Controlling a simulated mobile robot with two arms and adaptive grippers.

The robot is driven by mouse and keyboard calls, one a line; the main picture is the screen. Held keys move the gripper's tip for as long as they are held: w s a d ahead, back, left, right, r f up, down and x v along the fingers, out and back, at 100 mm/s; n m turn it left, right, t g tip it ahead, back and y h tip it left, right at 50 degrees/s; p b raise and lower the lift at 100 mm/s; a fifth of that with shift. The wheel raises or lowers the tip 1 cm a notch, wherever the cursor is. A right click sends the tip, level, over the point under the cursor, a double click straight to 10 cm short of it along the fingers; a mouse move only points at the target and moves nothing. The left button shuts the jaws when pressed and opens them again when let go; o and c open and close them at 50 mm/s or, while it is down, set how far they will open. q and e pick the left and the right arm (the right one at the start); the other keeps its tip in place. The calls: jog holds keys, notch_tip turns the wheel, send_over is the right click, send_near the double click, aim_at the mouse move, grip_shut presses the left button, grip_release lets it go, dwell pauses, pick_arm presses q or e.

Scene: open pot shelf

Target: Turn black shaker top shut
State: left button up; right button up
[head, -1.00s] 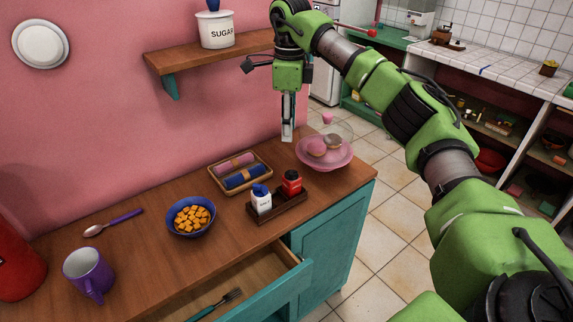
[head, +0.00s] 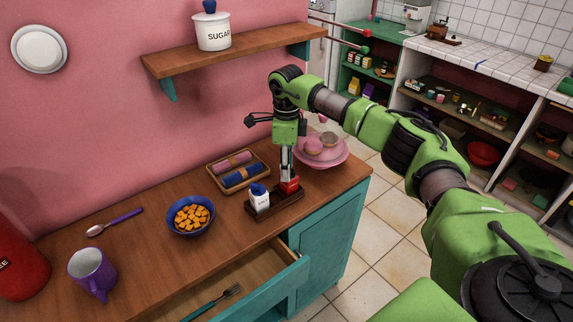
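The red shaker (head: 290,186) stands at the right end of a dark wooden tray (head: 263,210) on the counter; its black top is now hidden behind my gripper. A white shaker (head: 260,202) with a blue top stands beside it on the left. My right gripper (head: 287,174) points straight down with its fingertips at the top of the red shaker. I see the fingers as one narrow strip, so I cannot tell if they are open or shut on the top. My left gripper is not in view.
A pink stand with domes (head: 321,152) is close behind the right gripper. A basket of rolled napkins (head: 238,173) and a blue bowl (head: 190,215) lie to the left. An open drawer (head: 262,285) juts out in front. A wall shelf (head: 225,55) is above.

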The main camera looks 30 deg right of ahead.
grip_shut()
jog(key=shift+m, duration=0.4)
jog(key=m, duration=0.4)
jog(key=shift+w, duration=0.2)
jog(key=m, duration=0.4)
jog(key=shift+w+p, duration=0.25)
jog(key=shift+p, duration=0.05)
jog(key=m, duration=0.5)
jog(key=shift+w+d+p, duration=0.15)
jog(key=shift+p, duration=0.15)
jog(key=shift+d+m, duration=0.1)
jog(key=shift+m, duration=1.3)
jog(key=shift+w+d+m+p, duration=0.1)
jog(key=shift+m+p, duration=0.25)
jog(key=shift+m, duration=0.45)
